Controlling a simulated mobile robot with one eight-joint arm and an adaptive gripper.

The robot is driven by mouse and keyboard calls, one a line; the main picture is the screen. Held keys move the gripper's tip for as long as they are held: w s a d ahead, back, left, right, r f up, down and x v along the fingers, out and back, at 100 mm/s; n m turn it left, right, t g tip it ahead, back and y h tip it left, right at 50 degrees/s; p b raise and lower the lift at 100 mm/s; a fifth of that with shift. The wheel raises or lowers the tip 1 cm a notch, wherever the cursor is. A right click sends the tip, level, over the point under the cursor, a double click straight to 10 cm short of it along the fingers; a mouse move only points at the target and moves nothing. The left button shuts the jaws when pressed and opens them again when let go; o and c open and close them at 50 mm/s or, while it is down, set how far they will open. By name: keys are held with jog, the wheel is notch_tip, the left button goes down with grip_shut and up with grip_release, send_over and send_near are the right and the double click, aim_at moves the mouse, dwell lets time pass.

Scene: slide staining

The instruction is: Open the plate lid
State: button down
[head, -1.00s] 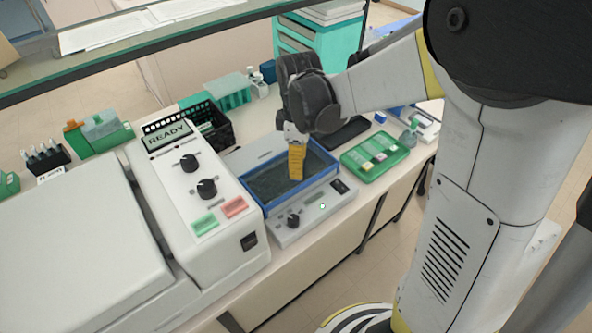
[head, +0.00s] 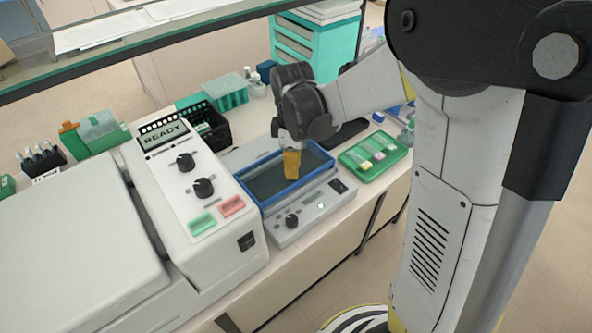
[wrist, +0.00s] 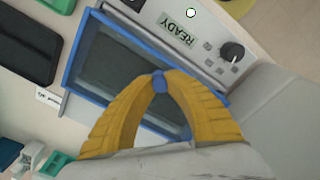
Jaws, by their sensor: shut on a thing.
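The plate (head: 312,212) is a grey unit with a knob and a small display on its front panel; in the wrist view the display reads READY (wrist: 178,29). Its lid (head: 268,184) has a blue frame around a dark, see-through pane and covers the top of the unit. My gripper (head: 291,174) points down over the lid with its yellow fingers. In the wrist view the fingertips meet on a small blue knob (wrist: 159,82) over the lid's pane (wrist: 110,60). I cannot tell whether the lid is raised. My fingers hide part of the pane.
A larger white machine (head: 215,190) with a READY screen stands close on the left. A green tray (head: 375,155) is on the right. A black basket (head: 210,130) and a teal rack (head: 225,92) stand behind. A glass shelf (head: 140,40) crosses above the bench.

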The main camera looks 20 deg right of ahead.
jog(key=w+a, duration=0.1)
jog(key=w, duration=0.2)
jog(key=w+a, duration=0.1)
jog(key=w, duration=0.3)
jog(key=w+a, duration=0.1)
jog(key=w, duration=0.3)
jog(key=shift+a, duration=0.3)
jog(key=c, duration=1.3)
grip_release()
jog(key=shift+c, duration=0.2)
jog(key=shift+r, duration=0.1)
notch_tip(320, 180, up, 12)
